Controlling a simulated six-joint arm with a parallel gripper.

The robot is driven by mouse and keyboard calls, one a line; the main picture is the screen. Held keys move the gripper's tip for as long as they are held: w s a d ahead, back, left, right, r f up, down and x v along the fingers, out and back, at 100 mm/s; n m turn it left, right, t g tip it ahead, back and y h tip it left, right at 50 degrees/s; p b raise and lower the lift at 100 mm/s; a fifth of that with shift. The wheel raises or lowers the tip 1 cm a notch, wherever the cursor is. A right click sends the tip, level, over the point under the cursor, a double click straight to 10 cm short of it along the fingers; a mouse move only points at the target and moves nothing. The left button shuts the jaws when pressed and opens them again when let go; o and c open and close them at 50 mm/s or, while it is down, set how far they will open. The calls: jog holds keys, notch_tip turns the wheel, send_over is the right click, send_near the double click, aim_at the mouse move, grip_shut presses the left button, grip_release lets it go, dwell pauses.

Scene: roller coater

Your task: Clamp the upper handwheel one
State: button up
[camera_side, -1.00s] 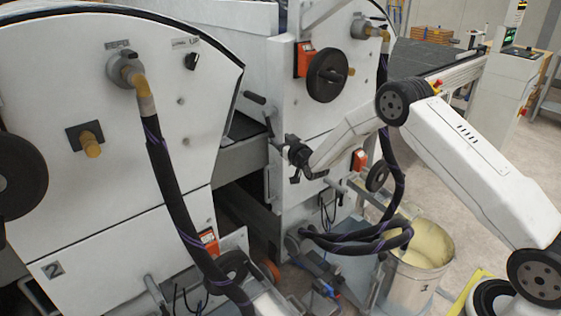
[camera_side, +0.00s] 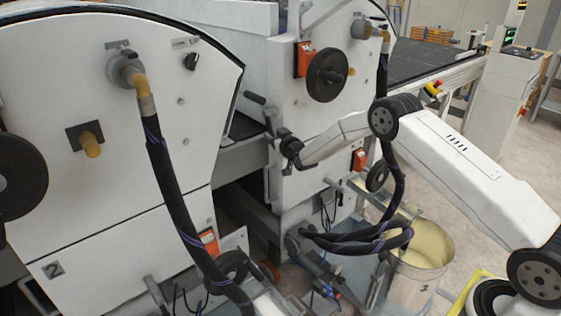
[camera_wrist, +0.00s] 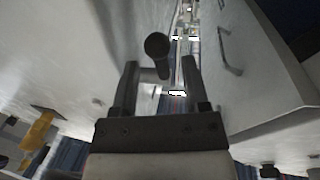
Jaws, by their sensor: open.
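A black round handwheel (camera_side: 328,76) with a small knob sits high on the front of the right machine unit, beside an orange block. Another large black handwheel (camera_side: 18,177) is cut off at the left edge. My gripper (camera_side: 289,148) is below and left of the right unit's handwheel, apart from it. In the wrist view my gripper (camera_wrist: 160,77) has its two dark fingers apart. A black round-ended handle (camera_wrist: 158,46) shows between and beyond the fingertips; I cannot tell whether it touches them.
A black bar handle (camera_side: 255,97) sticks out above my gripper. A lower handwheel (camera_side: 377,177) is right of it. Dark hoses (camera_side: 365,238) hang toward a bucket (camera_side: 420,255). The left machine panel (camera_side: 110,180) stands close by.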

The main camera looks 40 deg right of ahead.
aim_at(272, 131)
jog(key=shift+w+d, duration=0.15)
jog(key=shift+w, duration=0.6)
jog(key=shift+w+d, duration=0.15)
jog(key=shift+w, duration=0.6)
grip_shut()
jog(key=shift+f, duration=0.1)
dwell(0.6)
